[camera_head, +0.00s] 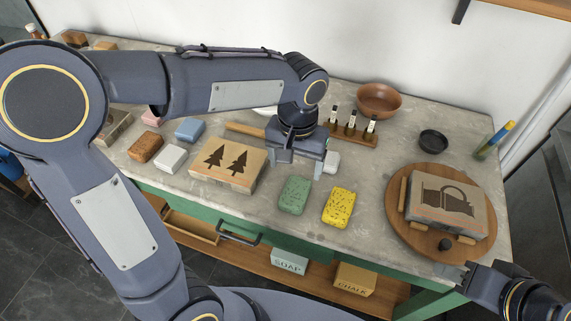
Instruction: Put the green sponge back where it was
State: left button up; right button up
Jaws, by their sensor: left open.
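The green sponge (295,195) lies flat on the stone-topped counter (385,150), between the block with two printed trees (228,163) and the yellow speckled sponge (339,207). My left gripper (295,160) points down just behind the green sponge in the picture. Its jaws are open and look empty; a gap shows between the sponge and the fingers. My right gripper (456,272) is at the lower right, near the front edge of the counter. Whether its jaws are open or shut cannot be made out.
A round wooden board (398,226) bears a block printed with a kettle shape (447,205). A bottle rack (352,133), brown bowl (379,100) and dark dish (433,141) stand behind. A white block (172,158) and blue block (190,129) lie left. An open drawer (192,230) juts out.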

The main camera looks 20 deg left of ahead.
pick_arm(q)
jog(key=s+a+n+t+h, duration=0.1)
jog(key=s+a+t+h, duration=0.1)
jog(key=s+a, duration=0.2)
jog(key=s+a+r+n+t+h, duration=0.1)
jog(key=s+a+t, duration=0.2)
jog(key=s, duration=0.8)
jog(key=shift+s+a+r+t+h, duration=0.2)
jog(key=shift+a+t+h, duration=0.15)
jog(key=shift+a, duration=0.75)
